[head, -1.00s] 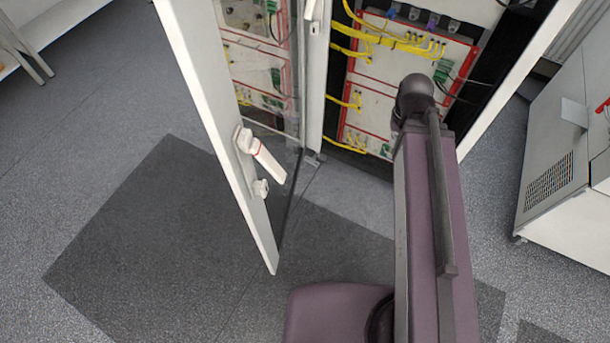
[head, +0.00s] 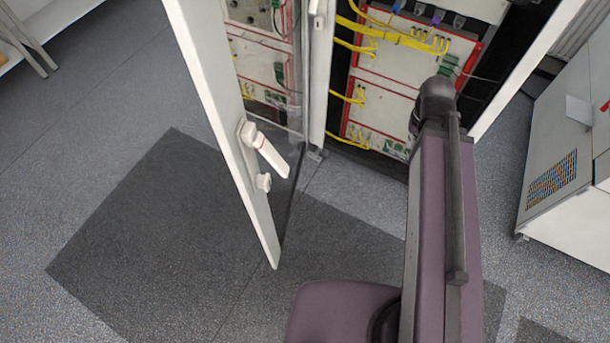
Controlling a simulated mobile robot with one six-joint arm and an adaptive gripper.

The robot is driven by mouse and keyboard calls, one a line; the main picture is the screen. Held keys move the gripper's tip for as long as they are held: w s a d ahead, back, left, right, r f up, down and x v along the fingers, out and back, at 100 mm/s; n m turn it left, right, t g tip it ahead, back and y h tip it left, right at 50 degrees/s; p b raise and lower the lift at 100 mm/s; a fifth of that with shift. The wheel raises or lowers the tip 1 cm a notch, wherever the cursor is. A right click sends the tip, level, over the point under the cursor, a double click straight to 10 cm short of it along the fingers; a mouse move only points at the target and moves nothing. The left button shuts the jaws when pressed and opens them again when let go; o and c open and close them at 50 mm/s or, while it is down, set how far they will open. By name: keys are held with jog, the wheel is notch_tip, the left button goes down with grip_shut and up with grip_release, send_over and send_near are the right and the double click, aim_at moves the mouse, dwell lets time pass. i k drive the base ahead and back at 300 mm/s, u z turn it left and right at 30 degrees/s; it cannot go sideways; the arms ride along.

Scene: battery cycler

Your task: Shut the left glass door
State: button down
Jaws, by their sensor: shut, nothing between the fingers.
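The left glass door (head: 222,100) of the cabinet stands wide open toward me, its white frame edge facing the camera. The glass pane (head: 293,190) shows behind the frame, seen at a steep slant. My arm reaches up into the right half of the head view, in front of the open cabinet. My gripper is out of view.
The open cabinet (head: 385,95) holds white panels with red edges and yellow cables. A white frame stands at its right side. A grey-white unit (head: 570,170) stands at the far right. A dark mat (head: 150,235) lies on the floor. The floor left of the door is clear.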

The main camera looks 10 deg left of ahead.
aim_at(198, 25)
jog(key=z, duration=0.05)
jog(key=k, duration=2.1)
jog(key=u, duration=0.6)
jog(key=i, duration=1)
jog(key=u, duration=0.1)
